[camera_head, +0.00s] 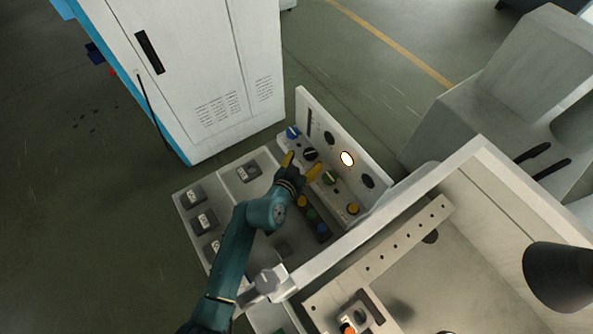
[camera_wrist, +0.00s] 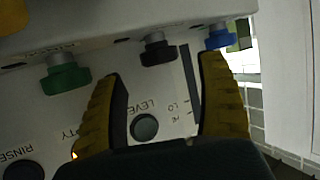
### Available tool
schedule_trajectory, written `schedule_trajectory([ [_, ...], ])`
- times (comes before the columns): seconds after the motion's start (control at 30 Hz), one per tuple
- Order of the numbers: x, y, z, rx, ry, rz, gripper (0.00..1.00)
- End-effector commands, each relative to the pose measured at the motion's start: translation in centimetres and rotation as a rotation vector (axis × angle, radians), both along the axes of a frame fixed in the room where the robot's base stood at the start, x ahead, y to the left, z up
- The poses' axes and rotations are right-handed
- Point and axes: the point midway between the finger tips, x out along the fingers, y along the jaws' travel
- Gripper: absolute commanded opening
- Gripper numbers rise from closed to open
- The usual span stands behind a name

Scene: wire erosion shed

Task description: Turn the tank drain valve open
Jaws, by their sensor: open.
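My gripper (camera_head: 302,165) is open and empty in front of a row of coloured knobs on a pale panel. In the wrist view its two yellow fingers (camera_wrist: 162,68) are spread wide. A black knob (camera_wrist: 157,51) shows just beyond the fingertips, between them; in the head view it is the dark knob (camera_head: 310,153). A green knob (camera_wrist: 65,76) lies to its left and a blue knob (camera_wrist: 218,37) to its right, near the right fingertip. The knob labels are cut off or too small to read, so I cannot tell which is the drain valve.
A yellow knob (camera_head: 353,208) ends the row. The upright panel carries a lit round lamp (camera_head: 347,158) and dark round fittings. A round LEVEL fitting (camera_wrist: 144,127) shows between the fingers. A white cabinet (camera_head: 190,70) stands behind; a tank wall (camera_head: 400,215) lies at right.

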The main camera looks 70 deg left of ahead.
Motion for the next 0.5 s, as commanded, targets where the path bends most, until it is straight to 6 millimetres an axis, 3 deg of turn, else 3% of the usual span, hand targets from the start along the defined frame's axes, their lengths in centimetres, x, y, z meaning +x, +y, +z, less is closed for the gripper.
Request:
schedule_trajectory([
  [0.23, -3.7, -3.9, 2.1, -0.002, 0.001, 0.001, 0.73],
  [0.5, -5.1, -5.3, 3.0, -0.002, 0.000, -0.001, 0.73],
])
